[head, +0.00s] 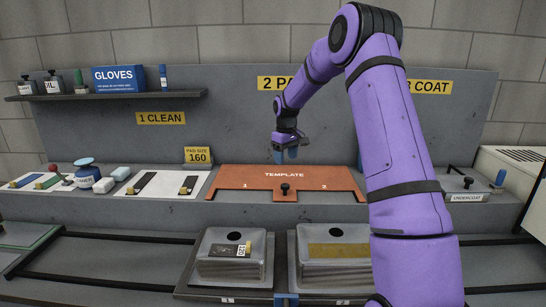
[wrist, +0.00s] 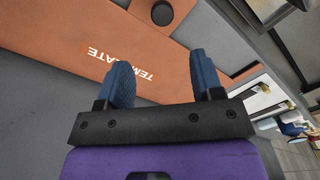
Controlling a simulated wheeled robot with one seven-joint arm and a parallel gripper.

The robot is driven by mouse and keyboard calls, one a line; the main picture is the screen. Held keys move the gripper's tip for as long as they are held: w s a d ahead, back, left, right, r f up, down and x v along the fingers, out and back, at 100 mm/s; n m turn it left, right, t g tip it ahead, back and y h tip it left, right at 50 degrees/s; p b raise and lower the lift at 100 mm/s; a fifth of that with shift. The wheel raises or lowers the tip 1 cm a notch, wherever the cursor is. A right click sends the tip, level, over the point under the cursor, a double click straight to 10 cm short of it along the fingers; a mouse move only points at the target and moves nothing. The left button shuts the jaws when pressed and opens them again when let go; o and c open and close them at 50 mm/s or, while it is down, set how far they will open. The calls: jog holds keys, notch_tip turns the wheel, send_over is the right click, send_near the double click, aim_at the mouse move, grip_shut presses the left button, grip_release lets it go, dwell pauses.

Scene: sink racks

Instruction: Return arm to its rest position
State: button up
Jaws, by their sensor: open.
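My purple arm (head: 385,130) reaches up, over and down in the head view. My gripper (head: 285,160) hangs above the back edge of the orange template plate and points down. In the wrist view my gripper (wrist: 162,82) has its two blue fingers spread apart with nothing between them. The orange template (head: 260,182) lies flat on the bench and carries a black knob; it also fills much of the wrist view (wrist: 75,40). Whether the fingers touch anything is hard to tell, but they look clear of the plate.
Two sinks stand in front, the left one (head: 212,272) and the right one (head: 305,280). A shelf (head: 110,95) with bottles and a gloves box (head: 118,79) is at the back left. An undercoat container (head: 468,187) is right.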

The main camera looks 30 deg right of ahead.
jog(key=s+a+r+t+h, duration=0.1)
jog(key=s+a+r+t, duration=0.1)
jog(key=s+a+r, duration=1.45)
jog(key=s+a+m+t, duration=0.1)
jog(key=s+a, duration=0.1)
jog(key=s, duration=1.1)
jog(key=s+a+r+m+t+y, duration=0.1)
jog(key=s+a+t, duration=0.1)
jog(key=s, duration=1)
jog(key=shift+s+a, duration=0.4)
jog(key=shift+a, duration=0.35)
